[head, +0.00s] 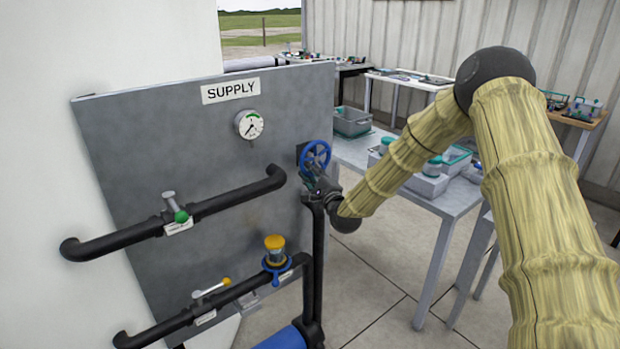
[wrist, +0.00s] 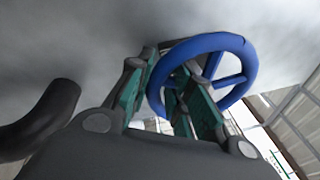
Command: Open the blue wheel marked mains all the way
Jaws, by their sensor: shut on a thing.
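The blue wheel (head: 316,154) stands at the right edge of the grey panel (head: 220,200) marked SUPPLY. It also shows in the wrist view (wrist: 247,70), tilted, with its rim and spokes in sight. My gripper (head: 316,180) is at the lower part of the wheel. In the wrist view its teal-padded fingers (wrist: 165,95) reach up to the wheel on either side of the left part of its rim, shut on it. The exact contact is partly hidden by the fingers. No mains label can be read.
A round gauge (head: 249,125) sits on the panel. A table with bins (head: 415,185) stands close behind my arm.

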